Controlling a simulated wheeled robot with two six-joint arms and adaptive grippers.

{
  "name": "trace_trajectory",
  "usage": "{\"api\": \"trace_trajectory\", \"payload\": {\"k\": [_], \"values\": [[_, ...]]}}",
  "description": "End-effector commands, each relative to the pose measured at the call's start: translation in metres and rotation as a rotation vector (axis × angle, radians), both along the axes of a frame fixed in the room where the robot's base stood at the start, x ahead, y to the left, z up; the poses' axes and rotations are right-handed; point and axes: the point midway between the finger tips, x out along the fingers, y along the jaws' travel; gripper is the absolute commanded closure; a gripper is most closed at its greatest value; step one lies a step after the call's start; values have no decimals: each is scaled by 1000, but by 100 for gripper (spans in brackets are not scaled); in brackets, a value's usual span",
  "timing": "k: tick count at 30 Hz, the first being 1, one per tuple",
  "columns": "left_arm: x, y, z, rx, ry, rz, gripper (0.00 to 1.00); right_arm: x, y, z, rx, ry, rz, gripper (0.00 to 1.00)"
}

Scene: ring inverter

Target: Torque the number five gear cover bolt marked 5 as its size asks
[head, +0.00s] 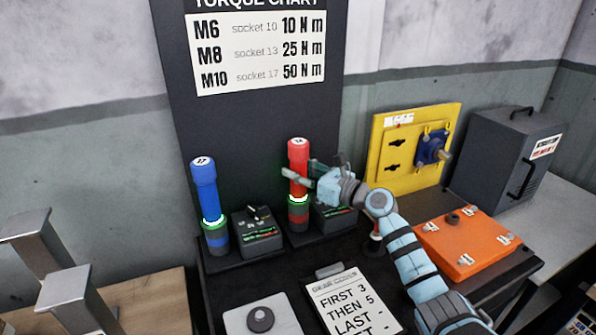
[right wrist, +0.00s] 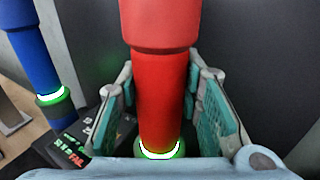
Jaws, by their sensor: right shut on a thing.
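A red torque driver (head: 298,157) stands upright in its holder on the dark bench, with a lit green-white ring low on its body. My right gripper (head: 312,178) is shut on the red driver; in the right wrist view its pads (right wrist: 160,95) lie on both sides of the red body (right wrist: 160,60). A blue driver (head: 204,185), its cap marked 17, stands to the left. The red cap's number is too small to read surely. The orange gear cover (head: 462,248) lies at the right with several bolts; I cannot read their numbers. My left gripper is not in view.
A torque chart (head: 258,50) lists M6 10, M8 25, M10 50 N m. A gear cover card (head: 345,303) says first 3, then 5. Small display boxes (head: 257,238) stand beside the drivers. A yellow panel (head: 390,165) and dark case (head: 505,165) stand behind the cover.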

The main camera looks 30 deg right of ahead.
Motion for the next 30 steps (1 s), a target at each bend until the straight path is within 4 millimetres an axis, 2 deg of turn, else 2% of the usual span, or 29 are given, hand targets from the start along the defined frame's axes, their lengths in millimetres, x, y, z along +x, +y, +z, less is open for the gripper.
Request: {"api": "trace_trajectory", "payload": {"k": [8, 9, 13, 23, 26, 30], "values": [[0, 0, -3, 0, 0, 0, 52, 0, 0, -2, 0, -3, 0, 100], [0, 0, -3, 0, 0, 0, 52, 0, 0, -2, 1, -3, 0, 66], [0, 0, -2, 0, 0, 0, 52, 0, 0, -2, 1, -2, 0, 45], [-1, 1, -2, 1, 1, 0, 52, -2, -1, -4, -1, 3, 0, 44], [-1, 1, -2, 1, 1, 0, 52, -11, -7, -5, -4, 2, -3, 44], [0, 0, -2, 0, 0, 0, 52, -43, -21, -5, -9, 4, -3, 44]]}}
